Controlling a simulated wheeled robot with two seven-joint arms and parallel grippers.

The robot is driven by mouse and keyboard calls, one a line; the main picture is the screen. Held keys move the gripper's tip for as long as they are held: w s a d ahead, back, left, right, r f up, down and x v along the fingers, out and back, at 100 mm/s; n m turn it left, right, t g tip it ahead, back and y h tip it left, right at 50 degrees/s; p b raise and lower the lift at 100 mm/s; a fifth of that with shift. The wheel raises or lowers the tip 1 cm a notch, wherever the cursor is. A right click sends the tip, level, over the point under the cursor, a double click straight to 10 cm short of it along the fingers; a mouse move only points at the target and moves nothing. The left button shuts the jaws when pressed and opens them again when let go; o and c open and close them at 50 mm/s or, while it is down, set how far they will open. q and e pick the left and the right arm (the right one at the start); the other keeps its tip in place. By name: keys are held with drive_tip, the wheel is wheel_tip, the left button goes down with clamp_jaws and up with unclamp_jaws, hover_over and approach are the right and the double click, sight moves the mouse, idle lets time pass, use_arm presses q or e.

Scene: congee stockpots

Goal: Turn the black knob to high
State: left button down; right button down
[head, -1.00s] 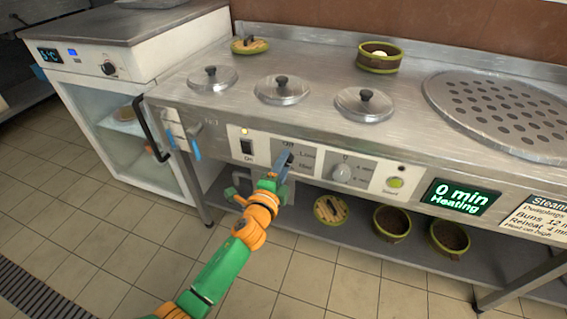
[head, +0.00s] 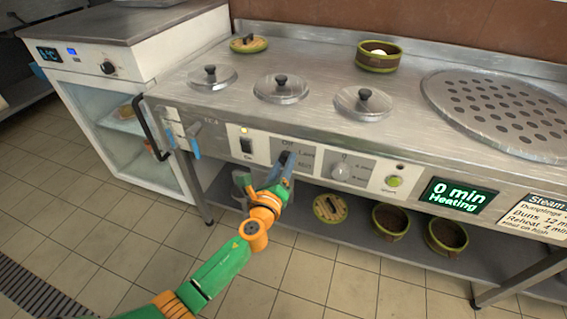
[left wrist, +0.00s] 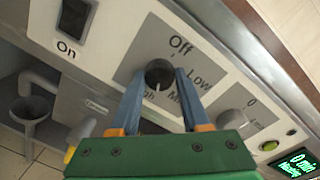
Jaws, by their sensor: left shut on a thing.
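The black knob (head: 284,157) is on the front panel of the steel cooker. It also shows in the left wrist view (left wrist: 159,73), with the printed words Off, Low, Med and High around it, the last two partly covered. Its white mark points down, between the Med and High labels. My left gripper (head: 283,164) has its blue fingers on either side of the knob and is shut on it; the fingers also show in the left wrist view (left wrist: 158,80). My right gripper is out of view.
Left of the knob is a black On switch (head: 246,146) with a lit lamp above it. To the right are a grey timer knob (head: 341,172), a green button (head: 393,181) and a display (head: 459,194) reading 0 min Heating. Lidded pots sit on top.

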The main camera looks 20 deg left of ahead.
use_arm(q)
drive_tip(key=m, duration=0.5)
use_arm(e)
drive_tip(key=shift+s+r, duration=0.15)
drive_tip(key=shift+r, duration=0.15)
use_arm(q)
drive_tip(key=shift+m+p, duration=0.3)
drive_tip(key=shift+m, duration=0.1)
drive_tip(key=shift+c, duration=1.9)
unclamp_jaws()
drive_tip(key=s+p, duration=0.1)
drive_tip(key=s, duration=0.6)
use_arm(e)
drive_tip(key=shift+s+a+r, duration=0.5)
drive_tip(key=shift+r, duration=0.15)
use_arm(q)
drive_tip(key=shift+d, duration=0.1)
